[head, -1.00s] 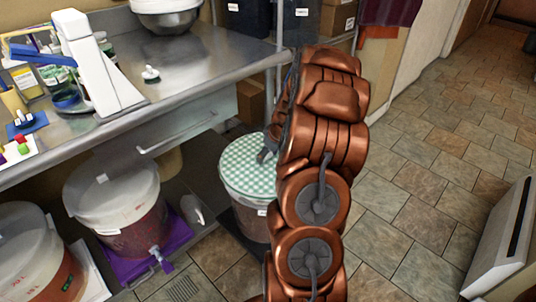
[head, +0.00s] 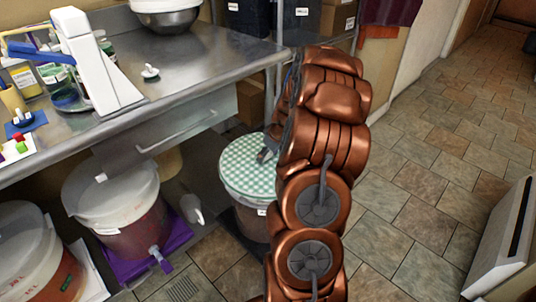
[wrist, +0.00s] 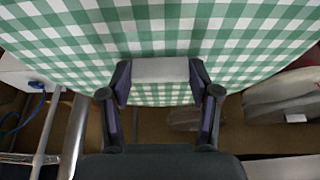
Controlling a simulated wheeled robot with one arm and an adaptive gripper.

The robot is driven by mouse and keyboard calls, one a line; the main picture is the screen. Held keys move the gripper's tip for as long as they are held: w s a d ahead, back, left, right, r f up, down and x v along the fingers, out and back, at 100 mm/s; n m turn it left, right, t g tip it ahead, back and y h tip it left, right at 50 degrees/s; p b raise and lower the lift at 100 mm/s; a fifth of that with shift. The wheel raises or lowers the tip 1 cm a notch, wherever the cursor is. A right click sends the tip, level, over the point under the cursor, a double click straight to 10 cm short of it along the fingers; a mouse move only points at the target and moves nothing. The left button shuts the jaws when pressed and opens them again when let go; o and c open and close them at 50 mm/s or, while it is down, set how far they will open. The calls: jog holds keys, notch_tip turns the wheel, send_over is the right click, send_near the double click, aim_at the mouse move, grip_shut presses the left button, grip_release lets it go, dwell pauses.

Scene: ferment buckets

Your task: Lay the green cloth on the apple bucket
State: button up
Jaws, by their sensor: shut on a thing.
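The green cloth (head: 247,168), checked green and white, lies over the top of a bucket (head: 250,220) on the floor beside the bench. The bucket's reddish-brown side shows below it; its rim is hidden, and I cannot read its label. The cloth (wrist: 160,30) fills the upper part of the wrist view. My gripper (head: 264,156) is at the cloth's right side in the head view, partly hidden by my copper arm. In the wrist view my gripper (wrist: 160,80) is shut on the cloth, with a pale strip between its fingertips.
A white-lidded bucket (head: 112,190) stands on a purple mat to the left, with another bucket (head: 35,255) at the lower left. The steel bench (head: 195,70) with its drawer (head: 165,130) is above and behind. Tiled floor at the right is open, with a white panel (head: 500,240) at the edge.

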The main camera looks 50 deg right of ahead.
dwell(0.4)
jog(key=o, duration=1.4)
jog(key=shift+o, duration=0.2)
jog(key=shift+r, duration=0.15)
notch_tip(320, 180, up, 7)
jog(key=p, duration=0.1)
dwell(0.5)
